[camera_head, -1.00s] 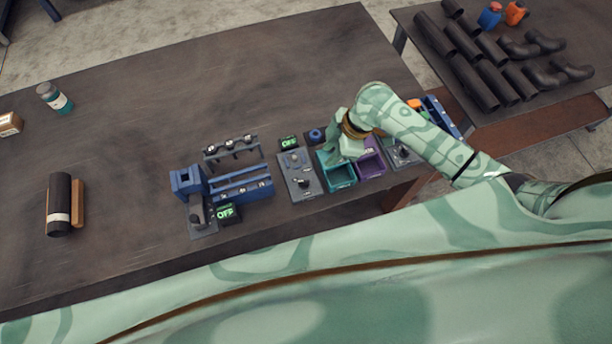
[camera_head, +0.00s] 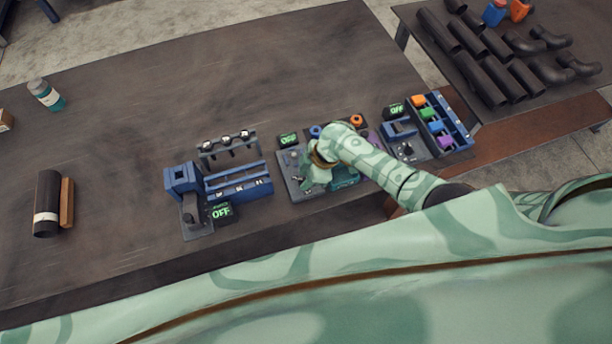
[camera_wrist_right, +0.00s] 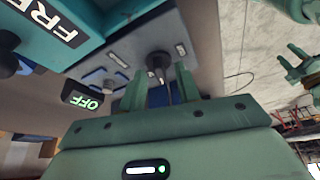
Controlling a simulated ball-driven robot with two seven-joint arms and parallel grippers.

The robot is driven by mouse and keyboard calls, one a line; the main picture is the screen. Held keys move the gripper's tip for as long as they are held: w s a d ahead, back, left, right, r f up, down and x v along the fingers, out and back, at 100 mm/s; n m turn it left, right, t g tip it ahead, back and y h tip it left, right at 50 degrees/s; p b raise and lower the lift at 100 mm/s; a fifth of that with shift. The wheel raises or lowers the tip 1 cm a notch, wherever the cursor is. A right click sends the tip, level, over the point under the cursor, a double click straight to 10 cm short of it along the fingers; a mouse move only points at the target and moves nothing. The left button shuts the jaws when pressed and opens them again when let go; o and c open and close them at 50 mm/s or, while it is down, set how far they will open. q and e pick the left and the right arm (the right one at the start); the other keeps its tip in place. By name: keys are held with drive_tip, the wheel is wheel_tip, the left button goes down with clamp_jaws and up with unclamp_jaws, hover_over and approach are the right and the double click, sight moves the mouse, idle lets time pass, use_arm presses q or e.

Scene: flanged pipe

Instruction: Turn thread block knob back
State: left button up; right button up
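My right gripper (camera_head: 306,184) is low over the left part of the middle station. The right wrist view shows its two fingers (camera_wrist_right: 160,88) apart, with a dark knob (camera_wrist_right: 158,64) just ahead, in line with the gap. I cannot tell whether they touch it. The knob stands on a grey plate (camera_wrist_right: 128,42); that plate (camera_head: 285,160) also shows in the head view. A green "OFF" display (camera_head: 288,139) is at its back; an "OFF" display (camera_wrist_right: 88,101) also shows in the wrist view. A green clawed part (camera_wrist_right: 300,66) at the right edge looks like my left gripper; its state is unclear.
A teal bin (camera_wrist_right: 95,22) with a partly cut-off label is close by in the wrist view. A blue clamp station (camera_head: 184,178) stands left, and a rack of coloured blocks (camera_head: 455,125) right. A dark pipe (camera_head: 47,200) lies far left. The table's back is clear.

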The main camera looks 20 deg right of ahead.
clamp_jaws()
drive_tip(key=shift+n, duration=0.3)
drive_tip(key=n+g+b, duration=0.1)
drive_tip(key=n+b, duration=0.1)
drive_tip(key=n, duration=0.2)
drive_tip(key=shift+w+g, duration=0.15)
drive_tip(key=shift+g, duration=0.25)
drive_tip(key=n+g+b, duration=0.1)
drive_tip(key=n, duration=0.1)
drive_tip(key=n+b, duration=0.1)
drive_tip(key=n, duration=0.2)
drive_tip(key=shift+g, duration=0.4)
drive_tip(key=shift+h, duration=0.3)
unclamp_jaws()
drive_tip(key=shift+w, duration=0.1)
